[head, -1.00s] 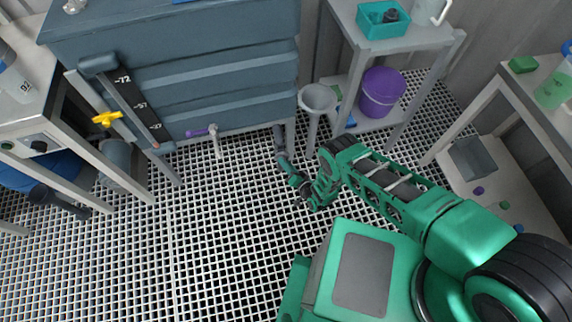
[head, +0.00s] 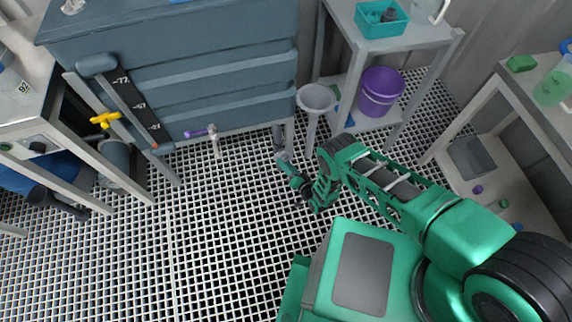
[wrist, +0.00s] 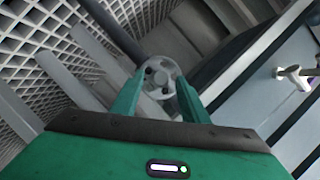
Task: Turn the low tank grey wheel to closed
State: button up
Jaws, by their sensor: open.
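A round light-grey wheel (wrist: 160,77) with dark holes shows in the wrist view, ahead of and between the fingers of my gripper (wrist: 159,88). The fingers are apart, one on each side of the wheel's lower part in the picture; I cannot tell whether they touch it. In the head view my gripper (head: 284,160) is low at the front right corner of the blue-grey tank (head: 215,85), by a grey pipe or leg. The wheel is not clear there, being small and partly behind my gripper.
A white tap with a purple handle (head: 200,132) juts from the tank front, left of my gripper; it also shows in the wrist view (wrist: 296,74). A grey funnel (head: 317,98) stands close on the right. The grating floor (head: 225,225) is open to the left.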

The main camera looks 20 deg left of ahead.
jog(key=v, duration=1)
jog(key=shift+w, duration=0.1)
